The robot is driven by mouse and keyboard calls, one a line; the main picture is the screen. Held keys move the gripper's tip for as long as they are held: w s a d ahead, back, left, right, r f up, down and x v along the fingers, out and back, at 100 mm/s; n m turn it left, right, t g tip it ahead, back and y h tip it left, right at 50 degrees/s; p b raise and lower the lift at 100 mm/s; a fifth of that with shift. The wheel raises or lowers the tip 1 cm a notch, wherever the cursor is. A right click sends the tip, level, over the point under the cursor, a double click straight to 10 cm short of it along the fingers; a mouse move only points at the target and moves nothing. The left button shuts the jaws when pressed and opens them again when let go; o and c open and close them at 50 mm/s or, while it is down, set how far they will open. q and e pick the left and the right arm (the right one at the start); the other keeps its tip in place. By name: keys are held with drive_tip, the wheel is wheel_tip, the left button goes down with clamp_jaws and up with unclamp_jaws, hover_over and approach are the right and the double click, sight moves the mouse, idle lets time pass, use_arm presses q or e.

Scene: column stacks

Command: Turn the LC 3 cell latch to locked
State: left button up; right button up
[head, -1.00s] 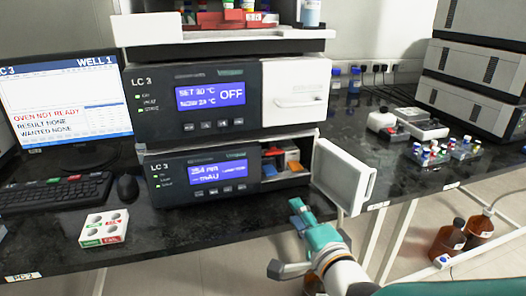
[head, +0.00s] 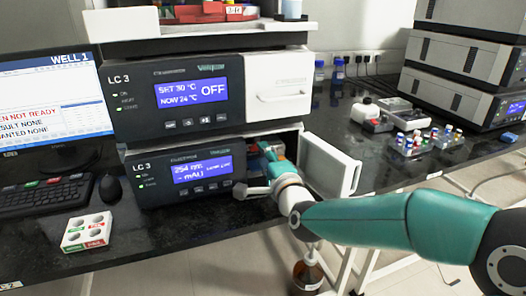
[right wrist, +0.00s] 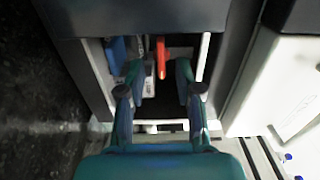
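The lower LC 3 module (head: 150,192) has its white door (head: 330,168) swung open to the right. Inside its compartment, the right wrist view shows an upright orange-red lever (right wrist: 161,57), which looks like the cell latch; I cannot read its locked or unlocked setting. My right gripper (head: 268,152) reaches into the compartment opening. In the right wrist view its two fingers (right wrist: 159,74) are apart, one on each side of the lever, with visible gaps. The gripper and forearm hide most of the compartment in the head view. My left gripper is not in view.
A blue part (right wrist: 117,55) stands left of the lever inside the compartment. The upper LC 3 oven (head: 165,100) sits above with its white door shut. The compartment walls leave little side room. A keyboard (head: 45,195) and white well block (head: 87,232) lie to the left.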

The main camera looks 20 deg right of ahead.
drive_tip(key=shift+w, duration=1.2)
